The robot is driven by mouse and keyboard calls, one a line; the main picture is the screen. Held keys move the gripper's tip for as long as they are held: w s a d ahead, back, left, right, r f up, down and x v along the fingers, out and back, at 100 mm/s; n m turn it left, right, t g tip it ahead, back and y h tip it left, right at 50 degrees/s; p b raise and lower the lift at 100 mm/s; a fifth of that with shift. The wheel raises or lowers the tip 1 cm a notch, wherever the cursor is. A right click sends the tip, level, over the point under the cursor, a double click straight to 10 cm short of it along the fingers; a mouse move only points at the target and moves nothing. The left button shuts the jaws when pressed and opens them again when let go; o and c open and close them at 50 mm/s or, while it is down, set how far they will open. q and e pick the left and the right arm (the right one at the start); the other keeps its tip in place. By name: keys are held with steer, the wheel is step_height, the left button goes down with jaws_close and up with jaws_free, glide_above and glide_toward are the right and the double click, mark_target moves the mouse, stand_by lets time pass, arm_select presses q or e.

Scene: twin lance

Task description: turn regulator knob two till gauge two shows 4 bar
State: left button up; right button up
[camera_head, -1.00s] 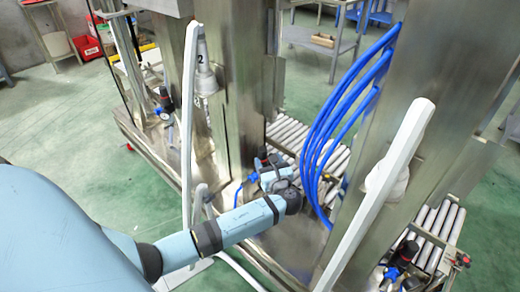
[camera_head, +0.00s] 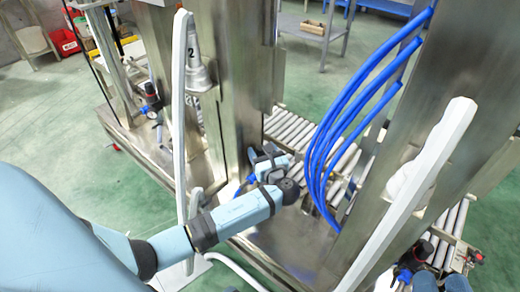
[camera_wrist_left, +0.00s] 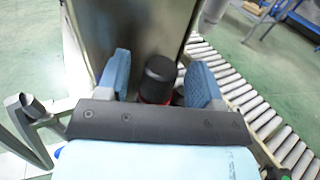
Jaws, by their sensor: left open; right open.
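A black regulator knob with a red collar (camera_wrist_left: 159,78) stands between the two blue fingers of my left gripper (camera_wrist_left: 160,80) in the left wrist view. The fingers are open, one on each side; I see no clear grip on it. In the head view my left gripper (camera_head: 266,162) is low beside the steel column and mostly hides that knob. Another black-and-red regulator knob (camera_head: 418,250) is at lower right. Blue fingers of my right gripper (camera_head: 440,281) show beside it at the bottom edge, open. No gauge reading is legible, and I cannot tell which regulator is number two.
A further regulator (camera_head: 151,90) with a small gauge (camera_head: 152,113) is on the left. A column part bears a "2" (camera_head: 191,51). Blue hoses (camera_head: 345,110) hang right of my left gripper. Steel columns (camera_head: 235,80) and a roller conveyor (camera_head: 292,130) stand close by.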

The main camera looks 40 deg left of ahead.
arm_select(q)
steer(key=c, duration=0.9)
steer(key=g+p, duration=0.1)
steer(key=n+g+y+p, duration=0.1)
steer(key=shift+w+d+r+p, duration=0.1)
steer(key=shift+r+p, duration=0.25)
steer(key=shift+n+g+y+p, duration=0.3)
steer(key=shift+n+g, duration=0.3)
steer(key=shift+f+n+g+y, duration=0.3)
steer(key=shift+n+g, duration=0.2)
steer(key=shift+g, duration=0.2)
steer(key=o, duration=0.9)
arm_select(e)
steer(key=shift+d+f+h, duration=0.1)
steer(key=shift+d+h, duration=0.45)
steer(key=shift+h, duration=0.15)
arm_select(q)
steer(key=shift+p, duration=0.3)
arm_select(e)
steer(key=shift+d, duration=0.1)
